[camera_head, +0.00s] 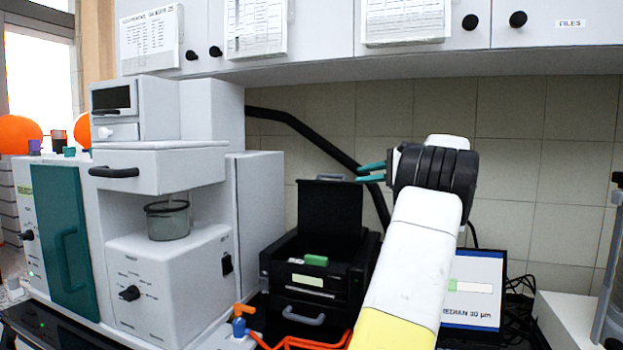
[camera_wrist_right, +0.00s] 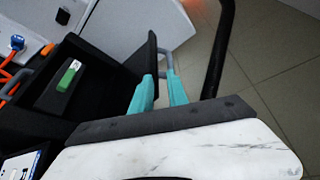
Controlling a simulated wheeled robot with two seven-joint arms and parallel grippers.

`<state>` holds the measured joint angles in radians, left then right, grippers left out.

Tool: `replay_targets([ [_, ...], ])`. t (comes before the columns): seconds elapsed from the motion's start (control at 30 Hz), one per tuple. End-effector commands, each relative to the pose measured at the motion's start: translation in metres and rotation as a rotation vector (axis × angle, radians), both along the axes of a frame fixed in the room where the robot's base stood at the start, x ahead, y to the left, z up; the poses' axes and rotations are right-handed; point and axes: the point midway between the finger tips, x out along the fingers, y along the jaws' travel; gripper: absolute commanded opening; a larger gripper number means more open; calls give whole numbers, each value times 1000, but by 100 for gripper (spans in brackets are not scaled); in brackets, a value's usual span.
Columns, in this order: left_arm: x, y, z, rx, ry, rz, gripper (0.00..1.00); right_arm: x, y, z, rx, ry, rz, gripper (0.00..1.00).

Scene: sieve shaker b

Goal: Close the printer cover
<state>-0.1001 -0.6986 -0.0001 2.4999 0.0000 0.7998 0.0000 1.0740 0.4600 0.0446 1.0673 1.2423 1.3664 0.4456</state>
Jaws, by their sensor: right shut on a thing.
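The black printer (camera_head: 318,262) stands on the bench with its cover (camera_head: 330,208) raised upright at the back. A grey handle (camera_head: 331,177) sits along the cover's top edge. My right gripper (camera_head: 361,173), with teal fingers, reaches in from the right at the cover's top right corner. In the right wrist view, the fingers (camera_wrist_right: 160,78) lie on either side of the grey handle's near end (camera_wrist_right: 164,52), beside the cover's edge (camera_wrist_right: 143,66). The gripper is shut on the handle. A green block (camera_head: 316,260) shows inside the open printer. My left gripper is out of view.
A white sieve machine (camera_head: 165,265) with a teal door (camera_head: 63,240) stands left of the printer. A screen (camera_head: 474,290) stands to the right, partly behind my arm. Orange cable (camera_head: 300,341) lies in front. Wall cabinets (camera_head: 330,30) hang above.

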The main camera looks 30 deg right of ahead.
Motion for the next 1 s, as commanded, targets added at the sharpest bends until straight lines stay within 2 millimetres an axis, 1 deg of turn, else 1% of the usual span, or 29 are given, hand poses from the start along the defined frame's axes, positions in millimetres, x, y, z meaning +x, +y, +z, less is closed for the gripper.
replay_targets([
  [0.03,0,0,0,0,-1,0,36,-3,-51,-19,-35,25,-157,0],
  [0.07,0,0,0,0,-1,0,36,-2,-50,-20,-34,25,-157,0],
  [0.17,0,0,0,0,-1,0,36,8,-48,-23,-33,25,-156,0],
  [0.27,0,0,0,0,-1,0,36,25,-44,-28,-34,24,-154,0],
  [0.4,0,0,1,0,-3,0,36,56,-36,-37,-32,26,-149,0],
  [0.6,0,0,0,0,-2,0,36,97,-24,-43,-31,18,-143,0],
  [0.63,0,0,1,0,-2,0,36,90,-20,-35,-33,16,-147,0],
  [0.7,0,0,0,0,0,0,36,85,-12,-30,-31,18,-147,0],
  [0.83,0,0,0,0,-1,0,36,80,0,-24,-30,16,-145,0],
  [1.0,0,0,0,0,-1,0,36,78,7,-20,-29,15,-143,0],
])
